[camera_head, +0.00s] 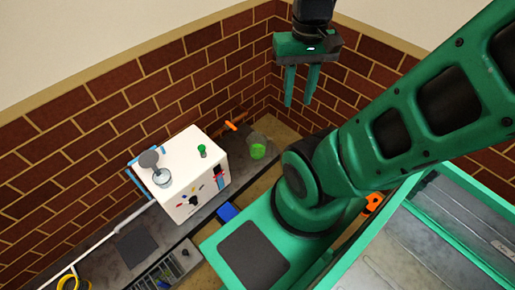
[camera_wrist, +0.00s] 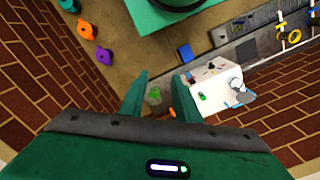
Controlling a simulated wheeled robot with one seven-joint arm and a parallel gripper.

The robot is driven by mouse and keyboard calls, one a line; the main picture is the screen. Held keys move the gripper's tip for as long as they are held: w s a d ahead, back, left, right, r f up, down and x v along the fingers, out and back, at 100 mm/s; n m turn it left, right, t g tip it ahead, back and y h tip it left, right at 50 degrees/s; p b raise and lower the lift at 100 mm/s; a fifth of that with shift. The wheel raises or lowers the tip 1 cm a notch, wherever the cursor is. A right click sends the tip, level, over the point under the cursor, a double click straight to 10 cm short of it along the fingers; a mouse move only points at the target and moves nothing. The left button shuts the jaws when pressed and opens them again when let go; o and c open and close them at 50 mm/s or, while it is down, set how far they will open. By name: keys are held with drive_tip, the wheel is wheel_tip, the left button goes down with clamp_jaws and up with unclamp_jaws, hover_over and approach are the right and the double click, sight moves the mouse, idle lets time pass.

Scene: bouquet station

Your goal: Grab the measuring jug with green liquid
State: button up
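The measuring jug (camera_head: 257,147) is a small clear vessel with green liquid. It stands near the end of the grey counter, right of the white box-shaped machine, and also shows between my fingers in the wrist view (camera_wrist: 154,96). My gripper (camera_head: 298,98) is green, pointing down, high above the counter and apart from the jug. Its two fingers are spread with nothing between them up close; it also shows in the wrist view (camera_wrist: 160,80). The jug's handle is too small to make out.
The white machine (camera_head: 183,177) carries a green knob (camera_head: 202,151) and a grey round part. An orange-handled item (camera_head: 231,126) lies behind the jug. A blue block (camera_head: 227,212) lies at the counter's front. Brick walls close off the corner. Orange and purple items (camera_wrist: 104,57) show at the wrist view's left.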

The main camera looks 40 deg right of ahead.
drive_tip(key=w+d+f+h, duration=0.1)
drive_tip(key=w+d+f, duration=0.4)
drive_tip(key=w, duration=0.5)
drive_tip(key=w+d+f+h, duration=0.1)
drive_tip(key=w+d+f, duration=0.1)
drive_tip(key=w+d, duration=0.65)
drive_tip(key=w+d+f+t, duration=0.1)
drive_tip(key=w+d+f, duration=0.3)
drive_tip(key=w+f, duration=0.3)
drive_tip(key=w+d+f+t, duration=0.1)
drive_tip(key=w+d+f, duration=0.4)
drive_tip(key=f, duration=0.4)
drive_tip(key=d+x, duration=0.1)
drive_tip(key=x, duration=2.2)
drive_tip(key=s+f+m+t, duration=0.1)
drive_tip(key=s+f, duration=0.1)
drive_tip(key=f, duration=1)
drive_tip(key=s+f+t, duration=0.1)
drive_tip(key=s+f, duration=0.1)
drive_tip(key=f, duration=1.1)
drive_tip(key=shift+x, duration=5.1)
